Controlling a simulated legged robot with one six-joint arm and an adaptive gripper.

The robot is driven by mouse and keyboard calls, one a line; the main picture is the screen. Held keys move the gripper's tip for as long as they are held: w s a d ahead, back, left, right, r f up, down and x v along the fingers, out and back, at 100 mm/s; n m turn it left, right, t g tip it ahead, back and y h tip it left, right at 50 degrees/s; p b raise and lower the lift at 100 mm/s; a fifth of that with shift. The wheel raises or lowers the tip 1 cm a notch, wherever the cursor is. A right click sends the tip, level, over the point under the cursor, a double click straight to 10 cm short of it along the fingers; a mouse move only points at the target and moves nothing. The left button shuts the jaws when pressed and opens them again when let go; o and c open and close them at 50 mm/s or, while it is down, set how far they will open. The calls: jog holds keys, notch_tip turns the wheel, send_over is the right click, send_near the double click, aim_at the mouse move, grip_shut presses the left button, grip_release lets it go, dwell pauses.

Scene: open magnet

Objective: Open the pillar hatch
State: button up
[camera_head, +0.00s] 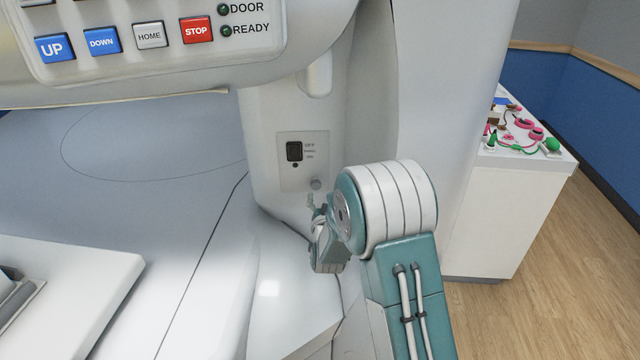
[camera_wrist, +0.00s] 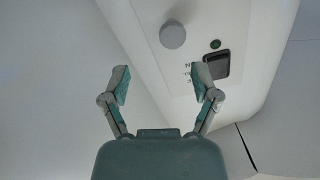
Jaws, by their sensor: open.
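The pillar (camera_head: 280,100) is white. A pale square panel (camera_head: 290,172) lies flat on it, with a black switch (camera_head: 294,151), small print and a round grey knob (camera_head: 316,184) at its lower right. I cannot tell whether this panel is the hatch; no open gap shows. In the wrist view the knob (camera_wrist: 172,34) is beyond the fingertips, with the black switch (camera_wrist: 216,65) behind the right finger. My gripper (camera_head: 315,203) is just below the knob, apart from it. It also shows in the wrist view (camera_wrist: 161,82), with its fingers spread and nothing between them.
A control panel (camera_head: 150,50) with UP, DOWN, HOME and STOP buttons overhangs the upper left. A white padded table (camera_head: 70,280) is at the lower left. A white cabinet (camera_head: 505,215) with coloured items stands at the right. Wooden floor (camera_head: 560,300) is clear beyond it.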

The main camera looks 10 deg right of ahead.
aim_at(314, 187)
jog(key=w, duration=0.2)
jog(key=w+a, duration=0.1)
jog(key=w, duration=0.3)
jog(key=shift+w+a, duration=0.25)
jog(key=shift+w, duration=0.05)
jog(key=shift+w+d, duration=0.25)
jog(key=shift+w, duration=0.05)
jog(key=shift+w+d, duration=0.15)
jog(key=shift+d, duration=0.4)
jog(key=shift+a, duration=0.35)
grip_shut()
jog(key=shift+a, duration=0.1)
